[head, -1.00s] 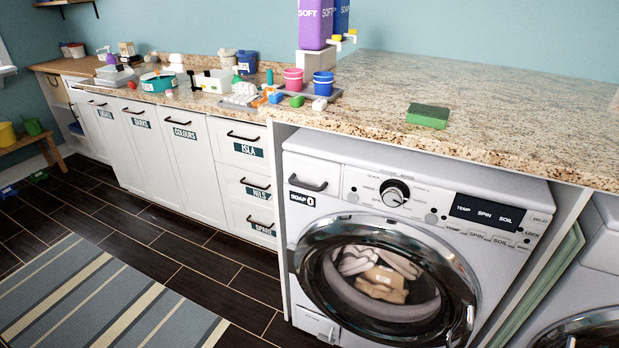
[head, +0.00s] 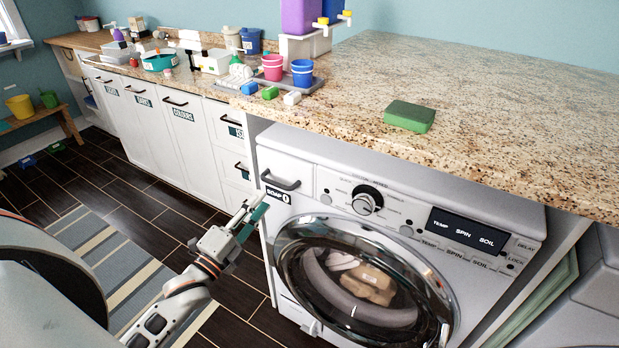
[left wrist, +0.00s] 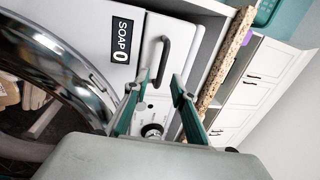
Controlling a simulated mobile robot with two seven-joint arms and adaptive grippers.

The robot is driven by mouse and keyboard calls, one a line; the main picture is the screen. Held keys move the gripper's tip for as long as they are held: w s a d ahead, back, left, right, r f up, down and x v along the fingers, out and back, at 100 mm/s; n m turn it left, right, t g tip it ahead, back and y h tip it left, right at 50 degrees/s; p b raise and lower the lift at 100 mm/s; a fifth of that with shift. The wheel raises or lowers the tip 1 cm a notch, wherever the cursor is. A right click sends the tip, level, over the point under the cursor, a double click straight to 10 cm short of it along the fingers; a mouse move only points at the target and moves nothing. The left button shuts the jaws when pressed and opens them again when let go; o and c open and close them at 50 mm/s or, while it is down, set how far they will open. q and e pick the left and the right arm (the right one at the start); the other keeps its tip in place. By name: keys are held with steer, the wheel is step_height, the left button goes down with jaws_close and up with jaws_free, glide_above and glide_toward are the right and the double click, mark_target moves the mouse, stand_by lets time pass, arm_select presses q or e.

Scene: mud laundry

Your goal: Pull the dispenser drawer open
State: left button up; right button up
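The dispenser drawer (head: 272,199) is at the upper left of the white washing machine's front. It has a dark bar handle (head: 280,182) and a black SOAP 0 label, and looks flush with the panel. My left gripper (head: 255,208) is in front of the drawer's lower left side, just below the handle. In the left wrist view the green fingers of the left gripper (left wrist: 161,80) are spread apart with nothing between them. The handle (left wrist: 160,60) shows just beyond the fingertips; I cannot tell whether they touch it. My right gripper is not in view.
The washer's round door (head: 365,285) is shut, with laundry behind the glass. The granite counter (head: 480,120) overhangs the washer and holds a green sponge (head: 409,115). White cabinets (head: 150,125) stand to the left. A striped rug (head: 115,270) lies on the floor.

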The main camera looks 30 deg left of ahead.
mark_target(275, 182)
arm_select(q)
steer(key=shift+w+d+r+p, duration=0.1)
steer(key=shift+w+r, duration=0.2)
steer(key=shift+w, duration=1)
steer(key=shift+w+d+r+p, duration=0.1)
steer(key=shift+w+r, duration=0.2)
steer(key=shift+w, duration=0.95)
steer(key=shift+w+d+r+p, duration=0.1)
steer(key=shift+w+r, duration=0.2)
steer(key=shift+w, duration=1)
jaws_close()
